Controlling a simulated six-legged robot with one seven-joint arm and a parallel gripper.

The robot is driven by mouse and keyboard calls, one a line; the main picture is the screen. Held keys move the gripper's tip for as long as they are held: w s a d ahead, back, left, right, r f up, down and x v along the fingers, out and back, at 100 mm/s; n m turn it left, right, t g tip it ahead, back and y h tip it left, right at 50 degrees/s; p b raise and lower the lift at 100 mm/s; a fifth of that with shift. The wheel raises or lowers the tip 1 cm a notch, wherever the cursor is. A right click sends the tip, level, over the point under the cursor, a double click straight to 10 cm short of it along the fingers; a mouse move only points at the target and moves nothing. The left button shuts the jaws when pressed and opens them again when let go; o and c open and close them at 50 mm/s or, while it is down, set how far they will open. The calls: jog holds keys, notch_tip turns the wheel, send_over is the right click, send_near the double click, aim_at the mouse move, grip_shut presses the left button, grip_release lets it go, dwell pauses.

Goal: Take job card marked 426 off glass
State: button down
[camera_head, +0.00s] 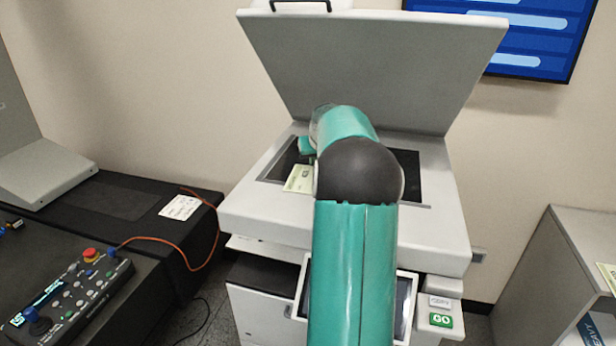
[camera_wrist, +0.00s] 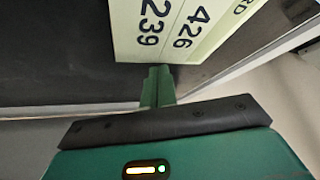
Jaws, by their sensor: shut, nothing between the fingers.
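The pale green job card (camera_head: 298,180) lies on the dark scanner glass (camera_head: 407,178) of a grey copier, left of my arm's elbow. In the wrist view the card (camera_wrist: 178,40) shows the printed numbers 426 and 239, with its upper part cut off by the frame edge. My gripper (camera_wrist: 158,72) is shut and empty, with its green fingers at the card's near edge. I cannot tell whether they touch it. In the head view my arm hides part of the glass.
The copier lid (camera_head: 375,70) stands open behind the glass. At the left are a dark bench with a control pendant (camera_head: 70,295), an orange cable and a white paper (camera_head: 180,207). A grey shelf (camera_head: 560,260) stands at the right.

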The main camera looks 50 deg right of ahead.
aim_at(298, 190)
jog(key=shift+s+a, duration=1)
jog(key=shift+a, duration=1.3)
jog(key=shift+s+a, duration=0.95)
jog(key=shift+a, duration=1.3)
jog(key=shift+s+a, duration=1)
jog(key=shift+a, duration=1.3)
jog(key=shift+r, duration=3)
